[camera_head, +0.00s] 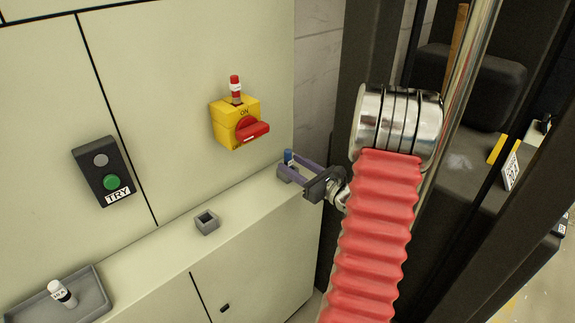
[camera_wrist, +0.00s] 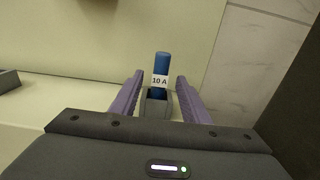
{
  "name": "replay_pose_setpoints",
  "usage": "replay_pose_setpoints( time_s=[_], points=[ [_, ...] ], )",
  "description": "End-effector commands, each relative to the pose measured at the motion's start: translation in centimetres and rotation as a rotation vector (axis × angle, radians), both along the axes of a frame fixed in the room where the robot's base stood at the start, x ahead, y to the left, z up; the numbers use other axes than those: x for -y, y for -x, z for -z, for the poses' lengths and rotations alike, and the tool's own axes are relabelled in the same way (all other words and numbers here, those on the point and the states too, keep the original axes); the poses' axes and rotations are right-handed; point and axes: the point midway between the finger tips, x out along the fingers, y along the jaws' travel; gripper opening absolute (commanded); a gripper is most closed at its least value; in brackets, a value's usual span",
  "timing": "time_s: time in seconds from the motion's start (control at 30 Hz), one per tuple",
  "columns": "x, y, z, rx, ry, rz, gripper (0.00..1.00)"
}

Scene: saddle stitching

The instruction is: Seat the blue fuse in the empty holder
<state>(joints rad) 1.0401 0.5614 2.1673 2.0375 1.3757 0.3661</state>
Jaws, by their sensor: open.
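The blue fuse (camera_wrist: 160,66), with a white "10 A" label, stands upright in a grey square holder (camera_wrist: 155,106) in the wrist view. In the head view the fuse (camera_head: 289,156) shows as a small blue top on the far end of the ledge. My gripper (camera_wrist: 160,77) is open, with one purple finger on each side of the fuse and a visible gap on both sides. In the head view my gripper (camera_head: 290,164) reaches in from the right. An empty grey holder (camera_head: 207,222) sits nearer on the ledge, left of the gripper.
A grey tray (camera_head: 97,297) holds a white fuse (camera_head: 61,292). A yellow switch box with a red handle (camera_head: 252,130) and red fuse (camera_head: 235,86) is on the wall panel. A TRY button box (camera_head: 103,170) is left. The ledge (camera_head: 245,213) between the holders is clear.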

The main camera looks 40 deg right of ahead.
Motion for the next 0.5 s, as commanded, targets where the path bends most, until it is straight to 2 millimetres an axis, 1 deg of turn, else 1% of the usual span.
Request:
replay_pose_setpoints(
  time_s=[0.03, 0.1, 0.2, 0.5],
  points=[
    [-0.2, -0.8, 0.1, 0.0, -0.001, -0.004, 0.42],
    [-0.2, -1.7, 0.1, 0.001, 0.0, -0.003, 0.42],
    [-0.2, -2.6, 0.1, 0.0, 0.0, -0.003, 0.42],
    [-0.2, -2.8, 0.1, 0.0, -0.001, 0.0, 0.42]
  ],
)
